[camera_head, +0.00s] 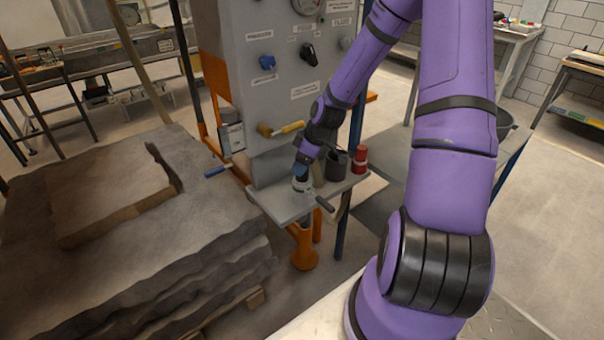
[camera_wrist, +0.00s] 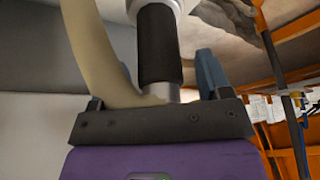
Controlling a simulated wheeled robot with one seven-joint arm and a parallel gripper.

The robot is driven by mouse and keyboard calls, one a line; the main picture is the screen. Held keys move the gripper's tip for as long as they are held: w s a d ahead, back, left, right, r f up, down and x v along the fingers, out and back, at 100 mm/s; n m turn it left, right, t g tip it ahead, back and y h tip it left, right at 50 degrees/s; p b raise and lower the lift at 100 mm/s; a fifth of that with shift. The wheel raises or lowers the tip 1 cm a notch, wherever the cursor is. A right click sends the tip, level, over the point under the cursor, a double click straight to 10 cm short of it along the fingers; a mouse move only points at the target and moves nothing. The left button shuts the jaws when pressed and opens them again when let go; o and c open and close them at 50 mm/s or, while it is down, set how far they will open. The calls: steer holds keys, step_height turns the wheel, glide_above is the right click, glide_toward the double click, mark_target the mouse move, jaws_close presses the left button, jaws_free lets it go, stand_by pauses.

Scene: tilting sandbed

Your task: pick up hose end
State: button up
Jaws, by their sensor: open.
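In the wrist view the hose end (camera_wrist: 160,45) is a black sleeve with silver-grey metal at both ends. It stands between the two blue fingers of my gripper (camera_wrist: 168,72), with space visible on the right side. A beige hose (camera_wrist: 92,50) curves down beside it on the left, close to the left finger and partly covering it. In the head view my gripper (camera_head: 301,170) is low over the small grey shelf (camera_head: 272,203) of the control cabinet. A pale round fitting shows under its fingers. My gripper hides most of the hose end there.
A dark grey cup (camera_head: 336,166) and a red can (camera_head: 361,159) stand on the shelf to the right of my gripper. The grey cabinet (camera_head: 270,90) rises behind. The layered sandbed (camera_head: 215,215) lies left.

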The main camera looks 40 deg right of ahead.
steer(key=shift+f, duration=0.1)
steer(key=c, duration=1.2)
steer(key=shift+w+r, duration=0.1)
steer(key=shift+r, duration=0.1)
